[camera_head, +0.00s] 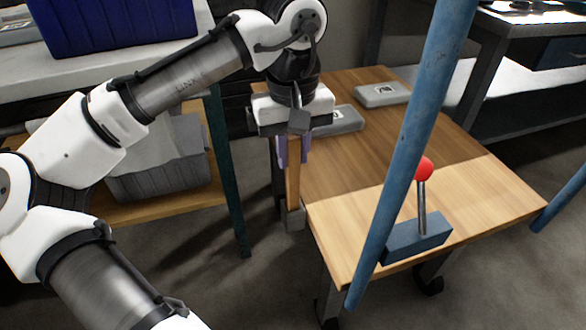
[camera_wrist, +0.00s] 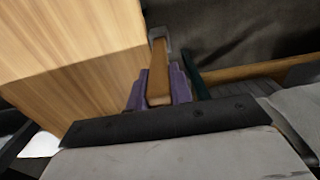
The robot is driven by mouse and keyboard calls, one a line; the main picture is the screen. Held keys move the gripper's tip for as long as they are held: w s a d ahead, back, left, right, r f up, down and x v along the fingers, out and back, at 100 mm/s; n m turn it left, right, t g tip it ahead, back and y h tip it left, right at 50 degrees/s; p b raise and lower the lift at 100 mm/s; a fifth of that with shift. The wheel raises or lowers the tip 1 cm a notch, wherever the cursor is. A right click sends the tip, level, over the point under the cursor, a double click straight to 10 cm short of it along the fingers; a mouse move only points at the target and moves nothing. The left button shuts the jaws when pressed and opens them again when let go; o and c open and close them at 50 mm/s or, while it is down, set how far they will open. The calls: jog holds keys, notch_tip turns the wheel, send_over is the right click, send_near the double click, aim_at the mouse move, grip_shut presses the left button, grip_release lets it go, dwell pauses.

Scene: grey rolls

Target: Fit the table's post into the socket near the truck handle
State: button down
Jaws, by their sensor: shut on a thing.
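My gripper (camera_head: 293,160) has purple fingers and is shut on a wooden post (camera_head: 293,190), just off the left edge of the wooden tabletop (camera_head: 400,160). The post hangs nearly upright below the fingers. Its lower end meets a small grey socket (camera_head: 294,218) at the table's left side; I cannot tell whether it is inside. In the wrist view the post (camera_wrist: 158,75) runs from between the fingers (camera_wrist: 158,92) towards the grey socket (camera_wrist: 160,36), beside the tabletop (camera_wrist: 70,50). I cannot tell for certain which part is the truck handle.
A blue pole (camera_head: 412,140) slants across the head view. A lever with a red ball (camera_head: 423,168) stands on a blue block (camera_head: 416,240) on the tabletop. Two grey cases (camera_head: 383,94) (camera_head: 338,121) lie towards its back. A shelf with a grey bin (camera_head: 165,170) is left.

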aim_at(293, 165)
jog(key=shift+f+b, duration=0.35)
jog(key=shift+f, duration=1.2)
jog(key=c, duration=1.3)
grip_release()
jog(key=shift+o, duration=0.2)
notch_tip(293, 165, up, 12)
jog(key=p, duration=0.5)
